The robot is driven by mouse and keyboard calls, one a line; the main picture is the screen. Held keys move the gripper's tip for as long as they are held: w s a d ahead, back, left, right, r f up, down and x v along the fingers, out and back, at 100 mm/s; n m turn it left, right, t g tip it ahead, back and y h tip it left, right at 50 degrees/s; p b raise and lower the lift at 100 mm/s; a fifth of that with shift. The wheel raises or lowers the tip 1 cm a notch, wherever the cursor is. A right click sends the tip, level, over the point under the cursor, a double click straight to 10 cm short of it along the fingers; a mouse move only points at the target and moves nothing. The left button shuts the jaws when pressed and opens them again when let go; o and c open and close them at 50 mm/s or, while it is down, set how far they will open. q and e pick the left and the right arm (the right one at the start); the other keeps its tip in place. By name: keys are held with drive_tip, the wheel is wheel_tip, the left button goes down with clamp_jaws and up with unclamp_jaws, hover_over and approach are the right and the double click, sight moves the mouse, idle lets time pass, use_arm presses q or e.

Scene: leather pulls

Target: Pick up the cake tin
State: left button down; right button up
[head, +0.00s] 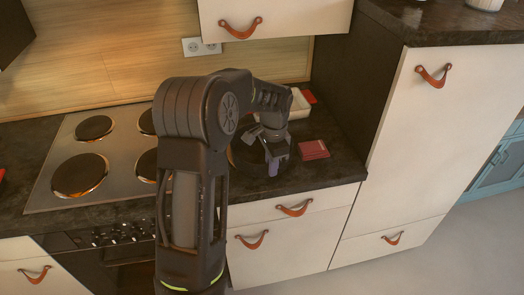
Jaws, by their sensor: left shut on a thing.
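My left gripper (274,158) is over the counter, right of the stove, pointing down. It is shut on the rim of a dark round tin (247,157), which looks like the cake tin. The tin is low at the counter top, and I cannot tell whether it touches it. My left arm hides the tin's left part, and the gripper covers some of its right side. My right gripper is not in view.
A flat red item (313,150) lies just right of the gripper. The stove (88,160) with several burners is at left. The counter's front edge is close.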

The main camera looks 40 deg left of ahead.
use_arm(q)
drive_tip(key=shift+r, duration=0.15)
drive_tip(key=shift+r, duration=0.3)
wheel_tip(320, 180, up, 9)
drive_tip(key=shift+r+b, duration=0.1)
drive_tip(key=shift+b, duration=0.95)
